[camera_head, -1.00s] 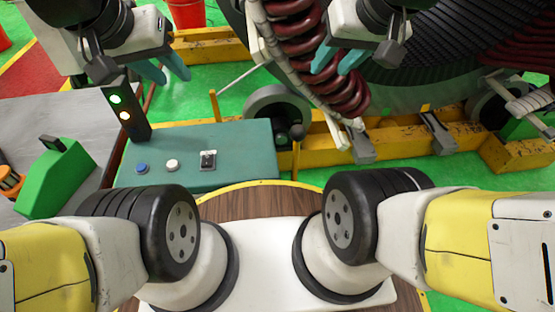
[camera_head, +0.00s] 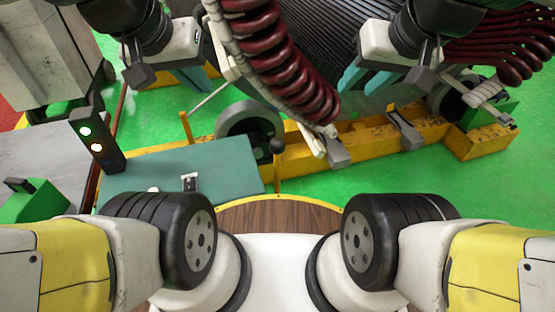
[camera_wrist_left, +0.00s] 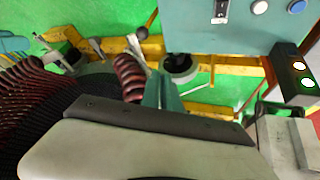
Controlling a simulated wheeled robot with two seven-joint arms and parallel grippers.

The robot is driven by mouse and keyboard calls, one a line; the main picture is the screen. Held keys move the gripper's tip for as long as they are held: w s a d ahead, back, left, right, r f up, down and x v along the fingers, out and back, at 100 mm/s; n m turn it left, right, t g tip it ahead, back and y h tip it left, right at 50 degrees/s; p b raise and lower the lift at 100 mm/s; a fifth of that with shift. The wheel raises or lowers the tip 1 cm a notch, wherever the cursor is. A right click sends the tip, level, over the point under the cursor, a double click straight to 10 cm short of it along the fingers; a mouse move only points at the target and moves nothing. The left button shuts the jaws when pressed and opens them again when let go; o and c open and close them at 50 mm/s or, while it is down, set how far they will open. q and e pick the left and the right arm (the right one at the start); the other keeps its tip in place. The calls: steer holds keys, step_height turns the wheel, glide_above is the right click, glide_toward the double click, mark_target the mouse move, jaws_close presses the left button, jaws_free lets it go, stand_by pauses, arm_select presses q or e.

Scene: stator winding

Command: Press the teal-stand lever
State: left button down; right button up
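The teal stand (camera_head: 215,165) is a flat-topped box left of centre in the head view; my left arm covers part of its front. Its lever, a thin rod with a dark ball knob (camera_head: 277,146), stands at its right edge. In the left wrist view the stand (camera_wrist_left: 235,35) is at upper right and the knob (camera_wrist_left: 142,33) at upper middle. My left gripper (camera_head: 192,79) has teal fingers, open and empty, up and left of the knob and apart from it. My right gripper (camera_head: 370,78) is open and empty, up and right of the knob.
A large stator with dark red coils (camera_head: 275,60) fills the top middle. A yellow floor beam (camera_head: 370,140) lies behind the stand. A signal light (camera_head: 92,140) and a green box (camera_head: 35,200) are at left. Green floor (camera_head: 400,172) is free at right.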

arm_select(q)
steer(key=w+d+f+m+g, duration=0.2)
steer(key=w+m+g, duration=0.1)
steer(key=w, duration=0.3)
steer(key=m+g, duration=0.5)
steer(key=m, duration=0.1)
glide_toward(272, 146)
steer(key=w+a+r, duration=0.3)
steer(key=w+r, duration=0.1)
steer(key=w+d+f+m+g, duration=0.2)
steer(key=d+f, duration=0.1)
steer(key=f, duration=0.6)
steer(key=shift+m, duration=0.3)
steer(key=shift+w, duration=0.1)
steer(key=x, duration=1)
steer(key=shift+r, duration=0.1)
